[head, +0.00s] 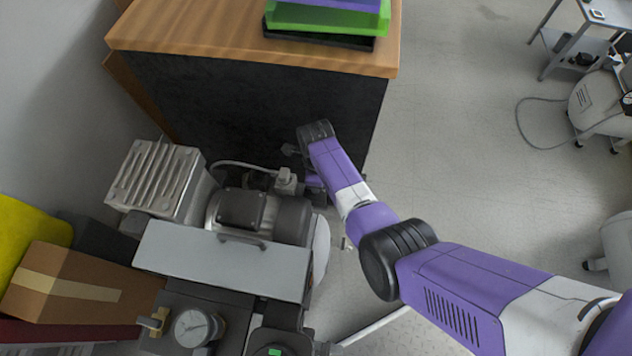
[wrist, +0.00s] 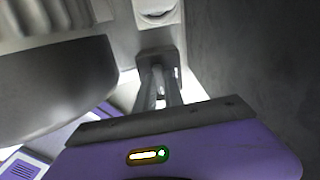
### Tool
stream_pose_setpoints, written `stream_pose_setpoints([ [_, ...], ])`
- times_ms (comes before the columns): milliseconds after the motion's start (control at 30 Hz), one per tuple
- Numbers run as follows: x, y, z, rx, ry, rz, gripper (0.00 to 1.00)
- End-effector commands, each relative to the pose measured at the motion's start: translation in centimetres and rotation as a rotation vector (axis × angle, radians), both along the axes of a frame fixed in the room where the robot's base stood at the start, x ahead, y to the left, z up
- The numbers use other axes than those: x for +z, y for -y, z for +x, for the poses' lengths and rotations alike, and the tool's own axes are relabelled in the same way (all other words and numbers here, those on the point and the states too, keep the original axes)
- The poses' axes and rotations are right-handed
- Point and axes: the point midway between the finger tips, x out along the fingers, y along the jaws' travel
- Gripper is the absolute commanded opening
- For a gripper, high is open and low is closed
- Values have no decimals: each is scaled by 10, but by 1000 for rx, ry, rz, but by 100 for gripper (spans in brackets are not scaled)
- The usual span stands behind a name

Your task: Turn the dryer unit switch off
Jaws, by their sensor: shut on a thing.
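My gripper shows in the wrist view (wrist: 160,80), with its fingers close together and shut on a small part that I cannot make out. The machine has a grey motor (head: 255,212) and a finned metal box (head: 155,180). I cannot clearly pick out the dryer unit switch or tell its position. A pale round fitting (wrist: 157,10) is just beyond the fingertips.
A wooden-topped cabinet with a dark side (head: 250,95) stands close behind the machine. Open floor (head: 470,160) lies to the right.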

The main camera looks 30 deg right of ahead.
Motion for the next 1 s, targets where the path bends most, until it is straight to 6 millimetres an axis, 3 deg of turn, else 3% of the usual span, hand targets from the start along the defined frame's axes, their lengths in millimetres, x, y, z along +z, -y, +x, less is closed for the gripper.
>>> stream_pose_setpoints([
  [733, 0, 0, 0, -83, -1, 1, 0],
  [767, 0, 0, 0, -83, -1, 1, 19],
  [833, 0, 0, 0, -83, -1, 1, 32],
  [1000, 0, 0, 0, -82, 0, 0, 35],
])
